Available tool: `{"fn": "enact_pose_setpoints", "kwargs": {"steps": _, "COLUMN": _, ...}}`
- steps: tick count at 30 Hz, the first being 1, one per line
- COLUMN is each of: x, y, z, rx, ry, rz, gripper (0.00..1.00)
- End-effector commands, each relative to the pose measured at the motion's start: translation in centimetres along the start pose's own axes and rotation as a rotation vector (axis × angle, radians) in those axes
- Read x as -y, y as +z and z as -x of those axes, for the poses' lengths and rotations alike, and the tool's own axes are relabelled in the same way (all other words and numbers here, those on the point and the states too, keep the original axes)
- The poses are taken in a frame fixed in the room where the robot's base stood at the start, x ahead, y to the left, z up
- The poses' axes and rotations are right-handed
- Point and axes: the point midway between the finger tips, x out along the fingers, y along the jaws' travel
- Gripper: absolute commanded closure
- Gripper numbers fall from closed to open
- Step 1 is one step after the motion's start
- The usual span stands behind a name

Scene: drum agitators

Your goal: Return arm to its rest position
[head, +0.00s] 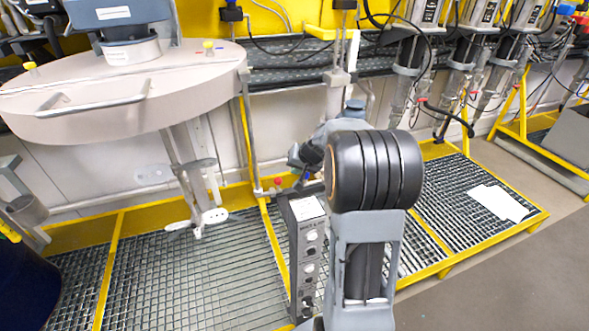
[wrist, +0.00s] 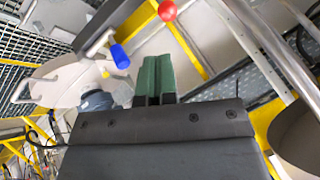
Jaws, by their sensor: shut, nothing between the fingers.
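My arm stands folded in the middle of the head view, its thick black joint toward the camera. My gripper (wrist: 155,78) shows in the wrist view as two green fingers pressed together, with nothing between them. In the head view I cannot make out the fingers behind my arm. In the wrist view a blue knob (wrist: 120,56) lies just left of the fingertips and a red ball knob (wrist: 167,10) lies beyond them; both appear apart from the fingers.
A large round beige lid (head: 130,95) with an agitator shaft (head: 190,180) and paddles hangs at left. A grey control box (head: 308,250) stands close beside my arm. Yellow-edged grating (head: 180,280) covers the floor. White sheets (head: 500,203) lie at right; grey floor (head: 510,285) there is clear.

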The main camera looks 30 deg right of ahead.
Motion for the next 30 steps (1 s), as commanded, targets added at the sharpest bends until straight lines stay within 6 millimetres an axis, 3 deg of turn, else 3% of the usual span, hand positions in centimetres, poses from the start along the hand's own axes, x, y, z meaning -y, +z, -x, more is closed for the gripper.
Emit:
{"fn": "enact_pose_setpoints", "kwargs": {"steps": 17, "x": 0.3, "y": 0.2, "z": 0.1, "rx": 0.003, "ry": -0.001, "rz": 0.008, "gripper": 1.0}}
{"fn": "enact_pose_setpoints", "kwargs": {"steps": 20, "x": 2.3, "y": 2.0, "z": 1.5, "rx": 0.031, "ry": 0.001, "rz": 0.058, "gripper": 1.0}}
{"fn": "enact_pose_setpoints", "kwargs": {"steps": 23, "x": 5.0, "y": 5.3, "z": 3.8, "rx": 0.075, "ry": 0.011, "rz": 0.143, "gripper": 1.0}}
{"fn": "enact_pose_setpoints", "kwargs": {"steps": 27, "x": 7.8, "y": 11.7, "z": 7.5, "rx": 0.145, "ry": 0.052, "rz": 0.284, "gripper": 1.0}}
{"fn": "enact_pose_setpoints", "kwargs": {"steps": 30, "x": 8.3, "y": 15.8, "z": 9.7, "rx": 0.181, "ry": 0.092, "rz": 0.374, "gripper": 1.0}}
